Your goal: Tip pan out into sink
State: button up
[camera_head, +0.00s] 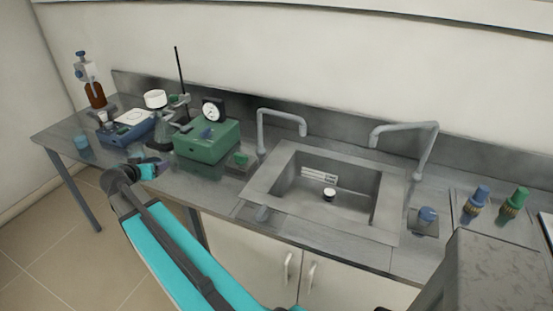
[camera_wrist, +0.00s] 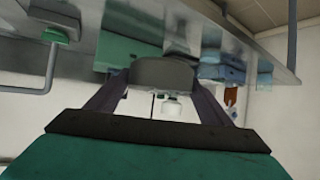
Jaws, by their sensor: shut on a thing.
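The sink (camera_head: 262,184) is a grey basin set in the steel bench, right of the middle in the head view. My gripper (camera_head: 150,168) is at the bench's front edge, well left of the sink. In the wrist view its two dark fingers (camera_wrist: 158,95) are shut on a grey, round, shallow thing, which looks like the pan (camera_wrist: 163,73). I cannot tell what the pan contains. In the head view the pan is too small and covered to make out.
Two grey taps (camera_head: 283,112) (camera_head: 405,126) stand behind the sink. A green box with a gauge (camera_head: 207,142), a flask with a white top (camera_head: 156,99) and a blue device (camera_head: 127,132) are near my gripper. A small black-and-white thing (camera_head: 328,195) lies in the sink.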

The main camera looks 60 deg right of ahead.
jog(key=s+d+f+m+g+y+p, duration=0.2)
jog(key=s+d+m+g, duration=0.6)
jog(key=s+d, duration=0.6)
jog(key=s+d+f+m+g+y+p, duration=0.2)
jog(key=s+d+m+g, duration=0.6)
jog(key=s+d, duration=0.6)
jog(key=s+m, duration=0.2)
jog(key=s, duration=0.2)
jog(key=shift+s+d+g+y, duration=0.15)
jog(key=shift+s+g+y, duration=0.15)
jog(key=s+d+m+y, duration=0.1)
jog(key=s+m+y, duration=0.1)
jog(key=s, duration=0.2)
jog(key=s+d+m+g+y+p, duration=0.1)
jog(key=s+m+y, duration=0.1)
jog(key=s, duration=0.3)
jog(key=s+d+m+y, duration=0.2)
jog(key=s, duration=0.3)
jog(key=shift+r+g+p, duration=0.25)
jog(key=shift+g+p, duration=0.05)
jog(key=shift+p, duration=0.1)
jog(key=shift+a, duration=0.1)
jog(key=shift+f+t+b, duration=0.15)
jog(key=shift+t+b, duration=0.25)
jog(key=shift+b, duration=0.8)
